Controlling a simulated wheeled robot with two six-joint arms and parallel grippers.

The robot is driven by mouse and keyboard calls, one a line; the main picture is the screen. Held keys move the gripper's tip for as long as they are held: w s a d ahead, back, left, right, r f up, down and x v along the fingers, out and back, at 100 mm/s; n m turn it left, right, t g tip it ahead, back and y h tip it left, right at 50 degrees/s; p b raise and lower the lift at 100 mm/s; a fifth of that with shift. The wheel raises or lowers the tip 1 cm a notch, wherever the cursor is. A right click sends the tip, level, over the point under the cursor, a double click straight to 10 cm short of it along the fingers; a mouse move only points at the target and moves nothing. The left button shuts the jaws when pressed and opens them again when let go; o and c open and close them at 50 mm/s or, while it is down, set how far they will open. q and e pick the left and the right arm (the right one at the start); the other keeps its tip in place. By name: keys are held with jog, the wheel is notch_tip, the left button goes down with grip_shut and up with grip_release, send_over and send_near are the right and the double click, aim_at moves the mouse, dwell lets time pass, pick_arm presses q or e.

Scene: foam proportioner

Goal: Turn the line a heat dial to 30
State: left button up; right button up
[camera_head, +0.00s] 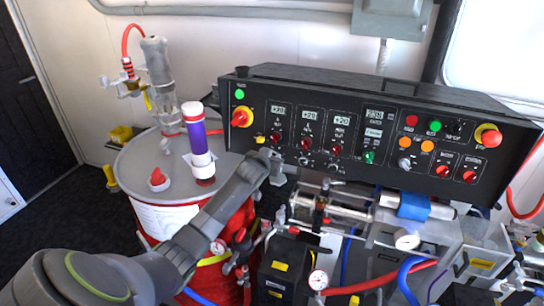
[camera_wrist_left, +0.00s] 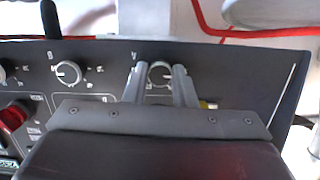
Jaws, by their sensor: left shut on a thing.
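The line A heat dial (camera_wrist_left: 160,73) is a small pale round knob low on the black control panel. In the left wrist view, which shows the panel upside down, it sits between the two fingers of my left gripper (camera_wrist_left: 160,76), which are shut on it. In the head view my left gripper (camera_head: 272,158) reaches the lower left of the panel and hides this dial. The dial's pointer and scale are too covered to read. A display (camera_head: 278,110) is lit above it, but its digits are too small to be sure of. My right gripper is not in view.
A similar dial (camera_wrist_left: 68,73) lies beside the held one. The black panel (camera_head: 400,92) also carries a yellow-and-red main switch (camera_head: 241,117), several buttons and a red stop button (camera_head: 489,136). Pipes and hoses (camera_head: 380,280) crowd the space below.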

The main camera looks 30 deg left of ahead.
pick_arm(q)
jog(key=shift+f+n, duration=0.1)
jog(key=shift+n, duration=0.2)
dwell(0.4)
jog(key=o, duration=1)
jog(key=b+v, duration=0.2)
jog(key=v, duration=1.5)
jog(key=shift+s+b, duration=0.25)
jog(key=shift+b, duration=0.05)
